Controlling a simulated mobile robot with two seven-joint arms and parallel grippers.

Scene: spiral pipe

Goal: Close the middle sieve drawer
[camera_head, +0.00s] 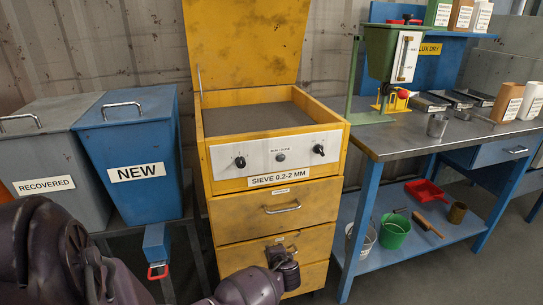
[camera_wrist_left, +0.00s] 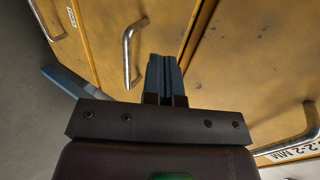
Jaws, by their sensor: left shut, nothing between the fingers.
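The yellow sieve cabinet (camera_head: 230,205) stands in the middle of the head view, with a stack of drawers below its control panel. The middle drawer (camera_head: 235,254) has a metal handle, partly hidden behind my left gripper (camera_head: 287,262). In the left wrist view the middle drawer's front (camera_wrist_left: 105,75) and its handle (camera_wrist_left: 130,50) lie just left of my left gripper (camera_wrist_left: 164,70). The fingers are shut and empty, pointing at the drawer front near the seam with the upper drawer. I cannot tell whether they touch it, or how far the drawer stands out. My right gripper is not in view.
The upper drawer (camera_head: 245,213) has its own handle. A blue NEW bin (camera_head: 140,195) and a grey RECOVERED bin (camera_head: 35,155) stand left. A blue workbench (camera_head: 375,150) with a green hopper (camera_head: 380,50) stands close on the right. Floor is open at the front right.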

